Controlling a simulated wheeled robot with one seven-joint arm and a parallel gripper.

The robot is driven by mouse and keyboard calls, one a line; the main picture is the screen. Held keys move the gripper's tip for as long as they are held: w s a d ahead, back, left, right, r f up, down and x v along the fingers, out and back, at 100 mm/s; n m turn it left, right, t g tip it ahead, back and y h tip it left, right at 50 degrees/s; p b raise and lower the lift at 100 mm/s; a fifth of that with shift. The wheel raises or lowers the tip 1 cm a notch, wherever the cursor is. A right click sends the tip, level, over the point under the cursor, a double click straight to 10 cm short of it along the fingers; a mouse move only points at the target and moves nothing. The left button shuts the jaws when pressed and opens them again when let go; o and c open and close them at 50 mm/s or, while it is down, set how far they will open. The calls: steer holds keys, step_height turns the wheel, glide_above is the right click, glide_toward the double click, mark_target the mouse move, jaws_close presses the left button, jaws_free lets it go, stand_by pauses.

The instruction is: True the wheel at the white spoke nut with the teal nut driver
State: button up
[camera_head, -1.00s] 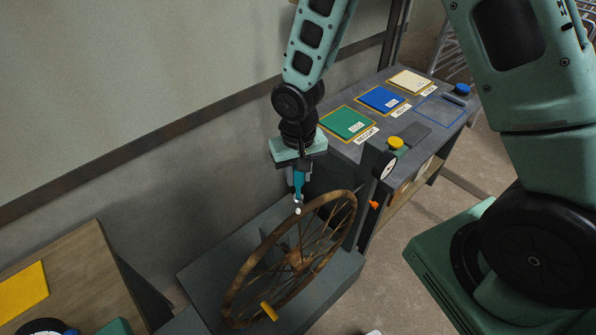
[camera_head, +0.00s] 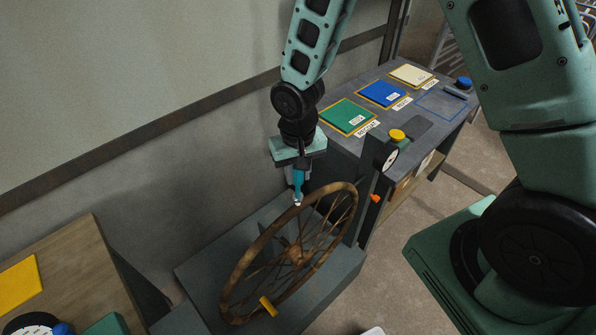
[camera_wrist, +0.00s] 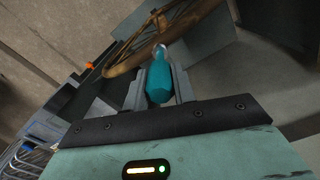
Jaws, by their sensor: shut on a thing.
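My gripper (camera_head: 298,172) is shut on the teal nut driver (camera_head: 298,185), which points down at the top of the wheel rim. The driver also shows between the fingers in the wrist view (camera_wrist: 159,78). The rusty brown spoked wheel (camera_head: 228,283) stands tilted in a grey stand (camera_head: 335,283), with a yellow tab (camera_head: 268,306) at its lower rim. A small white piece (camera_head: 298,202) shows at the driver's tip by the rim; I cannot tell whether the driver is seated on it.
A dial gauge (camera_head: 390,160) and an orange pointer (camera_head: 375,198) sit right of the wheel. A grey bench (camera_head: 440,130) behind holds green (camera_head: 348,116), blue (camera_head: 382,93) and cream cards (camera_head: 410,75) and a yellow button (camera_head: 397,135). A wooden table (camera_head: 80,270) is at left.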

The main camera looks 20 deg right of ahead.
steer(key=shift+f, duration=0.15)
steer(key=shift+f+b, duration=0.65)
steer(key=shift+b, duration=0.05)
steer(key=shift+f, duration=0.15)
stand_by(0.3)
